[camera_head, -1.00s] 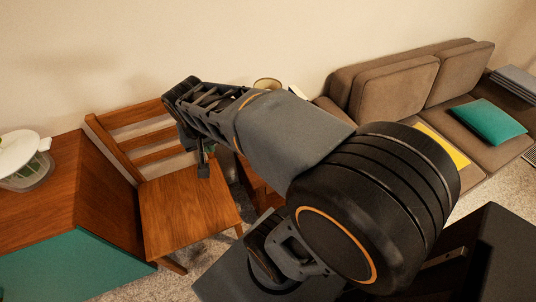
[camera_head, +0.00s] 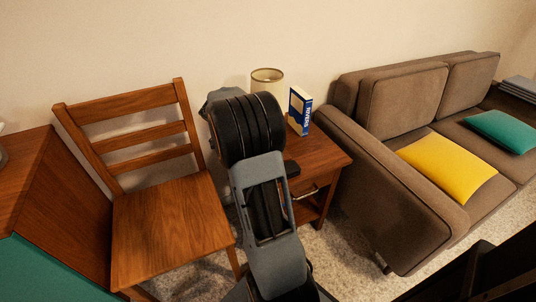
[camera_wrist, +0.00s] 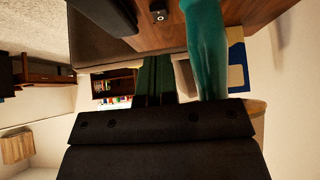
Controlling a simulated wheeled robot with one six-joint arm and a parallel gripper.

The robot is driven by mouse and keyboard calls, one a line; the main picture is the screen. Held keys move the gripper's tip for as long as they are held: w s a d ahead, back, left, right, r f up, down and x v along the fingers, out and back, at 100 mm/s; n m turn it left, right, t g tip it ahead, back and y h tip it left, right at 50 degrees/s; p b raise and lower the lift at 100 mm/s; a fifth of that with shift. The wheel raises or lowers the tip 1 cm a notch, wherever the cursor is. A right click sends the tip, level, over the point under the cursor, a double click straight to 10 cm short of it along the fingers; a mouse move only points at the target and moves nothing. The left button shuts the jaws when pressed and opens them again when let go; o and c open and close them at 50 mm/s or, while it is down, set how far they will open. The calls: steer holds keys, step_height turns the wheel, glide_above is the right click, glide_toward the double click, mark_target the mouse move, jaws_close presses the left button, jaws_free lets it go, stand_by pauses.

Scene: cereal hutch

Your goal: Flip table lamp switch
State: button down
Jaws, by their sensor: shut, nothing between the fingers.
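The table lamp's beige drum shade (camera_head: 267,76) shows above my arm in the head view, at the back of the wooden side table (camera_head: 325,150); my arm hides its base. In the wrist view, which looks upside down, the lamp's teal body (camera_wrist: 207,50) runs down from the wooden top. My gripper's dark fingers (camera_wrist: 154,78) are together and empty, just left of the teal body. I cannot tell whether they touch it. A small dark piece with a pale ring (camera_wrist: 159,15) sits on the wood near the lamp; I cannot tell if it is the switch.
A blue and white box (camera_head: 300,110) stands right of the lamp. A wooden chair (camera_head: 165,215) is left of my arm. A brown sofa (camera_head: 400,170) with yellow (camera_head: 447,168) and teal (camera_head: 503,131) cushions stands right of the side table.

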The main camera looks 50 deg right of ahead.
steer(key=b+x, duration=0.2)
steer(key=x, duration=0.8)
stand_by(0.4)
